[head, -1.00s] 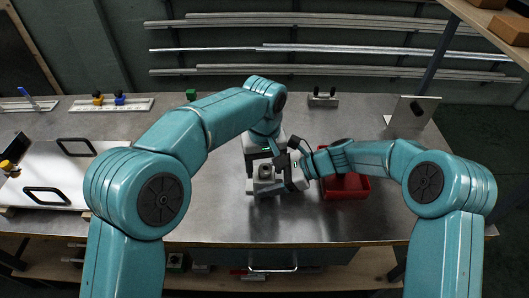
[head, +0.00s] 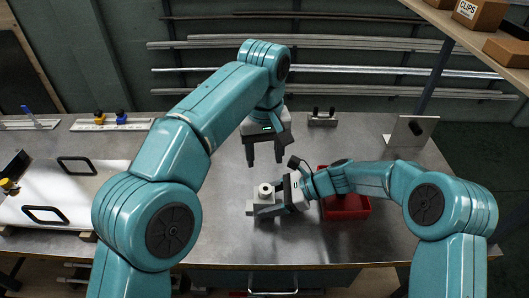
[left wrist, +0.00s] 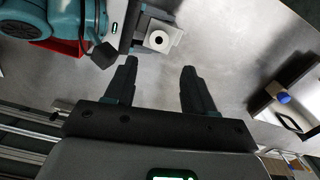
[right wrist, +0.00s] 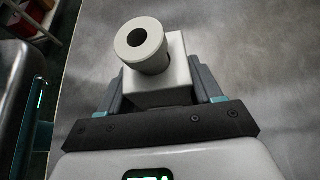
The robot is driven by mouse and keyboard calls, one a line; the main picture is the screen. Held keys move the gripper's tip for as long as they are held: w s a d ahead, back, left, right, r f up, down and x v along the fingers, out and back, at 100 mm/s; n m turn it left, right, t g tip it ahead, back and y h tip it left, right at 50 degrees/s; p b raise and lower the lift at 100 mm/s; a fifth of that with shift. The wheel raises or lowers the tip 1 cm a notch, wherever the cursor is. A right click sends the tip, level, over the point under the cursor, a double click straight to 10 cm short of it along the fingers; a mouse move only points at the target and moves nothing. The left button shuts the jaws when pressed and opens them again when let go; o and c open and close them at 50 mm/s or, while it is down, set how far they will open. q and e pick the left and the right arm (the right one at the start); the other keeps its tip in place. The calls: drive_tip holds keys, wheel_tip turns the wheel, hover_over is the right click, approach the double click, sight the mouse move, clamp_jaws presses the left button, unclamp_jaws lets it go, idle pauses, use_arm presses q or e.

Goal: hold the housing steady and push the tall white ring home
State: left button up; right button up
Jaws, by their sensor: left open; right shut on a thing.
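The housing (head: 264,210) is a pale grey block on a flat base, standing on the metal bench. The tall white ring (head: 266,188) is a short thick-walled tube with a dark bore, on top of it. In the right wrist view the ring (right wrist: 154,62) stands well proud of the housing block (right wrist: 172,88). How deep it sits is hidden. My right gripper (head: 283,196) is shut on the housing from the right, fingers on both sides. My left gripper (head: 264,163) is open and empty, behind the ring and apart from it; the ring also shows ahead of its fingers (left wrist: 157,40).
A red bin (head: 346,207) stands just right of my right gripper. A metal bracket plate (head: 410,131) and a small block with dark pegs (head: 322,118) are at the back. A white panel with black handles (head: 65,190) lies left. The bench left of the housing is clear.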

sight(265, 186)
use_arm(q)
drive_tip(key=shift+w+d, duration=0.1)
drive_tip(key=shift+w, duration=0.25)
drive_tip(key=c, duration=0.5)
drive_tip(key=f, duration=0.1)
drive_tip(key=f+t, duration=0.1)
drive_tip(key=w+f+t, duration=0.1)
drive_tip(key=f, duration=0.1)
drive_tip(key=shift+d+n, duration=0.25)
drive_tip(key=shift+n, duration=0.05)
clamp_jaws()
drive_tip(key=shift+m+t, duration=0.6)
drive_tip(key=shift+t, duration=0.1)
drive_tip(key=shift+s+a+f, duration=0.1)
drive_tip(key=shift+s+f, duration=0.3)
drive_tip(key=shift+f, duration=0.35)
drive_tip(key=shift+s+a+f, duration=0.1)
drive_tip(key=shift+s+f, duration=0.25)
drive_tip(key=shift+f, duration=0.45)
drive_tip(key=shift+s+a+f, duration=0.1)
drive_tip(key=shift+s+f, duration=0.3)
drive_tip(key=shift+f, duration=0.35)
